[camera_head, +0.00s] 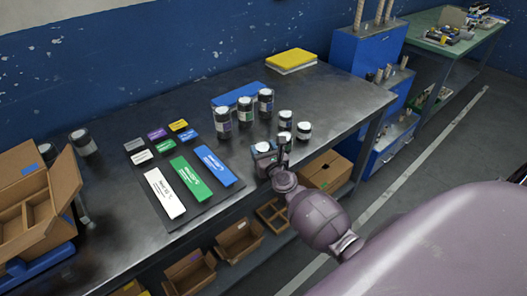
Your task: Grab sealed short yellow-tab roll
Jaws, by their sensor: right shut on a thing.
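My right gripper (281,152) is at the front edge of the dark table. It is shut on a small dark roll or jar with a pale top (263,148), largely hidden by the gripper; I see no yellow tab on it. Short white-topped jars (303,131) stand just behind the gripper, and taller ones (245,110) stand behind to the left. A small yellow-topped packet (179,125) lies on the dark mat to the left, apart from the gripper. My left gripper is not in view.
The dark mat (208,209) bears white, green and blue long packets and several short ones. A cardboard box (42,200) stands at the left. A yellow-topped stack (291,60) lies at the back. Cardboard bins (240,238) sit below the table's front edge.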

